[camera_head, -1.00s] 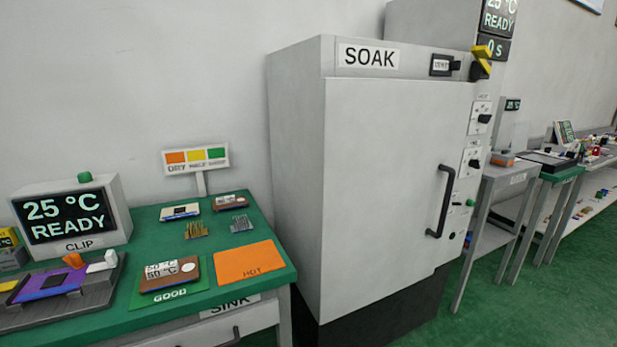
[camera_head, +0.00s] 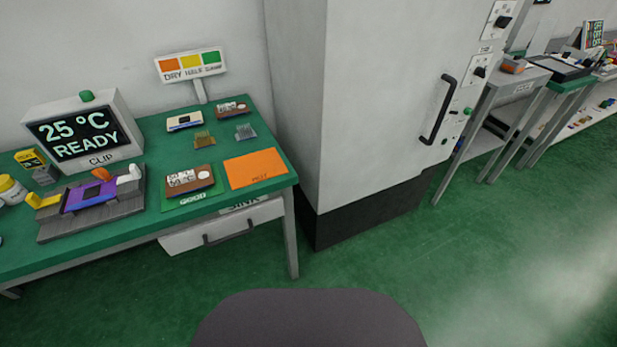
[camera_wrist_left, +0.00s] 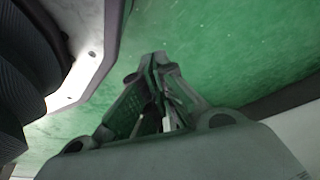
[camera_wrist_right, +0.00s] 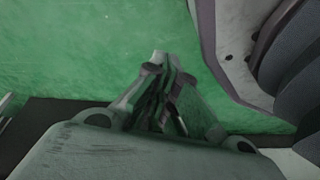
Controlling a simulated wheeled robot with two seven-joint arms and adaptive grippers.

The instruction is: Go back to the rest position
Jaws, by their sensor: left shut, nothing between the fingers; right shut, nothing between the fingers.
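My left gripper (camera_wrist_left: 158,62) shows in the left wrist view, its fingers together and empty over the green floor. My right gripper (camera_wrist_right: 160,62) shows in the right wrist view, also shut and empty over the floor. Neither gripper shows in the head view. Parts of my own body show beside each gripper in the wrist views, and a dark part of me is at the bottom of the head view.
A green-topped table (camera_head: 150,137) at left bears a CLIP display (camera_head: 83,130), a dark fixture (camera_head: 90,205) and boards. A tall grey cabinet (camera_head: 370,100) stands right of it. Further benches (camera_head: 520,88) are at right. The green floor (camera_head: 400,255) in front is clear.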

